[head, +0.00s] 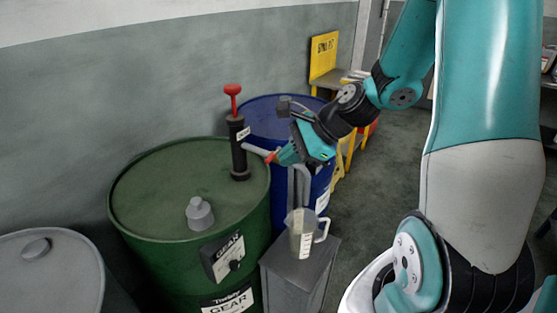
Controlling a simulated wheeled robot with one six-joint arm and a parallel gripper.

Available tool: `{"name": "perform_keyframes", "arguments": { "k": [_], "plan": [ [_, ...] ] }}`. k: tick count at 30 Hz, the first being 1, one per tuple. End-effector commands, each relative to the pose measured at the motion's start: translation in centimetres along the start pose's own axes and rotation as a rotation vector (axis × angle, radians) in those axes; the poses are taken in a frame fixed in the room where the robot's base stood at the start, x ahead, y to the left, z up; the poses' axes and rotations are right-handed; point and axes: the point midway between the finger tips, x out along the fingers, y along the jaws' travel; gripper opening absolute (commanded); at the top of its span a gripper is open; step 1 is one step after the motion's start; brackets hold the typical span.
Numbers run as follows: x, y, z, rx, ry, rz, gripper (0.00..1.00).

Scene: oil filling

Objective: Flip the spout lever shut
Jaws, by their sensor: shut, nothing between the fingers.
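A hand pump (239,150) with a black body and a red T-handle stands upright on the green drum (150,185). Its pale grey spout (256,149) runs right and bends down over a clear measuring jug (301,232). A small red piece at the spout, which looks like the spout lever (270,157), shows beside my fingertips. My teal gripper (280,156) is shut and empty, reaching in from the right at the spout. Whether the fingertips touch the lever cannot be told. The gripper hides part of the spout, and the lever's exact position is unclear.
The jug stands on a grey pedestal (300,272) in front of the drums. A blue drum (278,110) stands close behind my gripper. A grey drum (45,265) is at the lower left. A yellow sign (323,54) is at the back. Open floor lies right of the pedestal.

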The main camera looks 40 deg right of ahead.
Motion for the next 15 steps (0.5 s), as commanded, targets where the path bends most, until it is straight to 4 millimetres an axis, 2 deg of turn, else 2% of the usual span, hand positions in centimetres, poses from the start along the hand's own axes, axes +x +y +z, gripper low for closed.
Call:
{"name": "perform_keyframes", "arguments": {
  "k": [1, 3, 6, 11, 15],
  "plan": [
    [-0.6, -0.8, -3.0, 0.201, 0.001, -0.067, 0.0],
    [-1.3, -1.5, -6.0, 0.424, -0.008, -0.147, 0.0],
    [-2.1, -2.1, -9.0, 0.643, -0.027, -0.23, 0.0],
    [-2.3, -2.4, -10.8, 0.779, -0.044, -0.282, 0.0],
    [-0.6, -2.8, -10.8, 0.784, -0.046, -0.278, 0.0]
  ]
}}
